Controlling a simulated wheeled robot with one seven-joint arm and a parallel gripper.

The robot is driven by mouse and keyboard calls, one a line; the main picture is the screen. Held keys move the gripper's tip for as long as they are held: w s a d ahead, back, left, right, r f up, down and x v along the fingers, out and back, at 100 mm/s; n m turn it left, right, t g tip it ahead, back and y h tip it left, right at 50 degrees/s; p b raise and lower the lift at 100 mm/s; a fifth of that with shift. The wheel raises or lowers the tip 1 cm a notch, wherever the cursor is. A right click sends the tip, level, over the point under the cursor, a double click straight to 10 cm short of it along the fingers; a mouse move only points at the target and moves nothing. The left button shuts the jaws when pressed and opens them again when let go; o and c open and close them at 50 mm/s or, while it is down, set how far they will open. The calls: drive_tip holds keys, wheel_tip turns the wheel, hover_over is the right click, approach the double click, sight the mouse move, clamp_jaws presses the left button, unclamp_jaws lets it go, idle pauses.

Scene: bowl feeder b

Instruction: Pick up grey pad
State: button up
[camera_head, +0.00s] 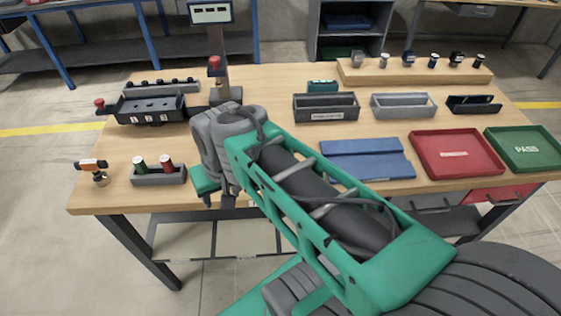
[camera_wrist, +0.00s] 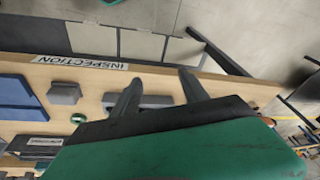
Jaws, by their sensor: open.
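A small grey block (camera_wrist: 64,92), which looks like the grey pad, lies on the wooden table near its front edge in the wrist view. It sits left of my gripper (camera_wrist: 160,88) there, beside the blue mat (camera_wrist: 18,90). In the head view my arm hides that spot. My gripper (camera_head: 220,201) is open over the front of the table, its two dark fingers apart and not touching the block. A grey strip-like object (camera_wrist: 155,101) shows between and behind the fingers in the wrist view; I cannot tell what it is.
A grey holder (camera_head: 158,178) with a green and a red item stands left of my gripper, beside an orange driver (camera_head: 93,165). Red (camera_head: 462,171) and green (camera_head: 503,160) trays lie right. Bins and a raised shelf (camera_head: 415,76) stand at the back.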

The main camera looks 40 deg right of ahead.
drive_tip(key=shift+o, duration=0.3)
drive_tip(key=w+d+m+g+y, duration=0.1)
drive_tip(key=w+d+m, duration=0.1)
drive_tip(key=d+m, duration=0.5)
drive_tip(key=shift+w+d+r+m+p, duration=0.2)
drive_tip(key=shift+d+r+m+p, duration=0.15)
drive_tip(key=shift+m, duration=0.15)
drive_tip(key=s+d+m+y, duration=0.1)
drive_tip(key=d+m, duration=0.3)
drive_tip(key=d, duration=0.1)
drive_tip(key=s+d+m, duration=0.2)
drive_tip(key=d+m, duration=0.3)
drive_tip(key=d, duration=0.1)
drive_tip(key=s+d+f+m+y, duration=0.1)
drive_tip(key=s+d+m, duration=0.1)
drive_tip(key=d+m, duration=0.3)
drive_tip(key=shift+d+t+y+p, duration=0.3)
drive_tip(key=shift+d, duration=0.15)
drive_tip(key=shift+m, duration=0.3)
drive_tip(key=b+x, duration=0.1)
drive_tip(key=x, duration=0.6)
drive_tip(key=shift+w+d+f, duration=0.1)
drive_tip(key=shift+f, duration=0.25)
clamp_jaws()
